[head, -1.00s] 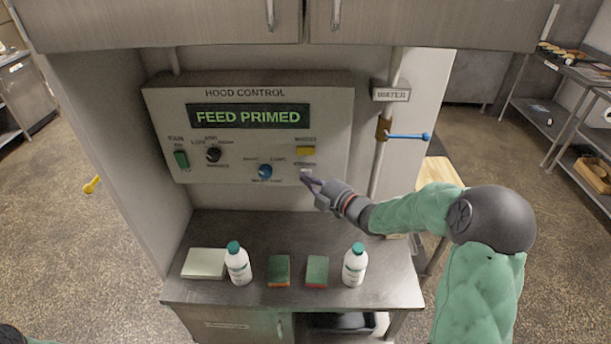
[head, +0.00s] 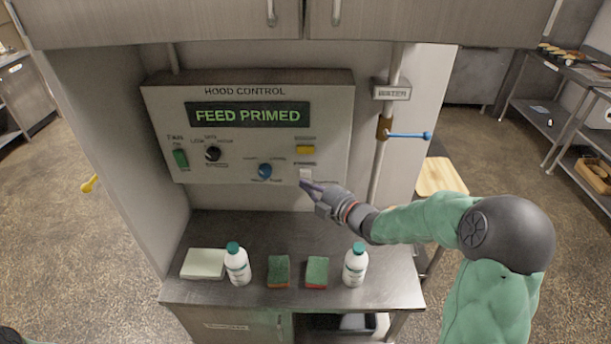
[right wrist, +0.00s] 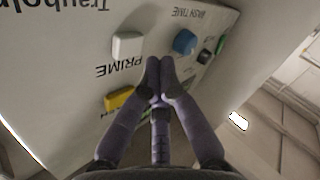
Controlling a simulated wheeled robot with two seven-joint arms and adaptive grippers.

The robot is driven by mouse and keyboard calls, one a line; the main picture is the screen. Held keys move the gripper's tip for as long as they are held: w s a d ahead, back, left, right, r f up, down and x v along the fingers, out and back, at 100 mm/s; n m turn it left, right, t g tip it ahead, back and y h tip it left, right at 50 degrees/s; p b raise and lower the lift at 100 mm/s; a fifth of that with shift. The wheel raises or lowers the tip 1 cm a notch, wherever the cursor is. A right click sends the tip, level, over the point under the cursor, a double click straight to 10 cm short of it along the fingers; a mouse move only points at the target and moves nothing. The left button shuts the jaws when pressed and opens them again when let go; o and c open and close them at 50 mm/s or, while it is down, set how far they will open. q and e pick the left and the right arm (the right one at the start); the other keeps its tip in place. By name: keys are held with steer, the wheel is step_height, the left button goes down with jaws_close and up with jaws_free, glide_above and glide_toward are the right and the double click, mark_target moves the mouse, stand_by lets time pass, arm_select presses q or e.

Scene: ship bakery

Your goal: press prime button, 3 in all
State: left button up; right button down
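The hood control panel (head: 230,150) shows "FEED PRIMED" in green on its display (head: 248,115). The white prime button (head: 306,174) sits low on the panel's right side, under a yellow button (head: 305,150). In the right wrist view the white button (right wrist: 127,45) stands out from the panel beside the word PRIME. My right gripper (head: 304,185) is just below the white button in the head view. Its fingers (right wrist: 159,68) are together with nothing between them, and the tips look apart from the button. My left gripper is out of view.
A blue knob (head: 265,171), a black knob (head: 213,153) and a green switch (head: 181,159) share the panel. Below, two white bottles (head: 237,266) (head: 355,265), two sponges and a pale block stand on the counter (head: 230,298). A blue-handled valve (head: 408,135) is at right.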

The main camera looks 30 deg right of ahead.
steer(key=s+a, duration=0.2)
steer(key=s, duration=0.1)
steer(key=shift+s+b, duration=0.2)
steer(key=shift+b, duration=0.2)
stand_by(0.7)
